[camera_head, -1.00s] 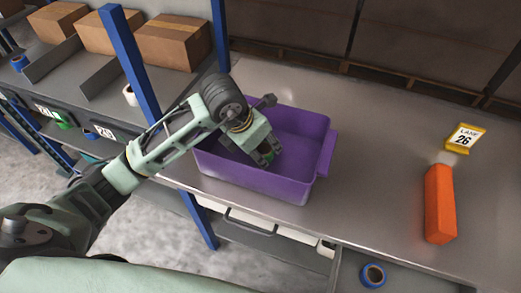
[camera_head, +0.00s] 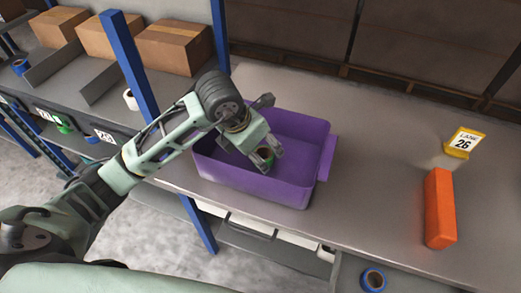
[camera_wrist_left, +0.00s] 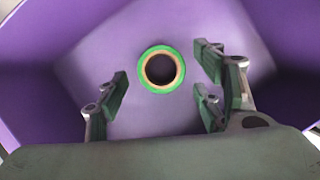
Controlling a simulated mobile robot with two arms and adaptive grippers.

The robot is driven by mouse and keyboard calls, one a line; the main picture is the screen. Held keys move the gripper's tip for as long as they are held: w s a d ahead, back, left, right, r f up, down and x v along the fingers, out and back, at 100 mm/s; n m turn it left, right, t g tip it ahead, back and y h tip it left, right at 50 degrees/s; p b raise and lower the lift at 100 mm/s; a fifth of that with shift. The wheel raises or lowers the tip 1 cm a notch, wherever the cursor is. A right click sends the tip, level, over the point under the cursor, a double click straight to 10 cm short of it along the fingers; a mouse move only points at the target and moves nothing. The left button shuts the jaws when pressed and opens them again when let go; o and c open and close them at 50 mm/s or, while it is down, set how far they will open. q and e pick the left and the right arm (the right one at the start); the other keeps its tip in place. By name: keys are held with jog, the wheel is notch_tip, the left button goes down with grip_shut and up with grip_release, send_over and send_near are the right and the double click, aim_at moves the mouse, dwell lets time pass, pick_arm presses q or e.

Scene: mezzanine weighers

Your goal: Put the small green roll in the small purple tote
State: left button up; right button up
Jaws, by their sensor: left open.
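The small green roll (camera_wrist_left: 145,75) is a green ring with a tan core, and it lies inside the purple tote (camera_wrist_left: 115,55) in the left wrist view. In the head view the tote (camera_head: 245,183) stands on the grey bench, with the roll (camera_head: 264,154) partly hidden by the fingers. My left gripper (camera_head: 265,156) reaches down into the tote and is open around the roll. In the left wrist view its fingers (camera_wrist_left: 162,88) stand apart, with gaps on both sides of the roll. My right gripper is out of view.
An orange block (camera_head: 439,210) and a yellow lane 26 sign (camera_head: 463,143) stand to the right on the bench. A blue roll (camera_head: 373,279) lies in front below. A blue post (camera_head: 130,62) rises at left.

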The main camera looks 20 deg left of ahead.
pick_arm(q)
jog(key=v, duration=1)
jog(key=shift+s+r, duration=0.15)
jog(key=shift+s, duration=0.05)
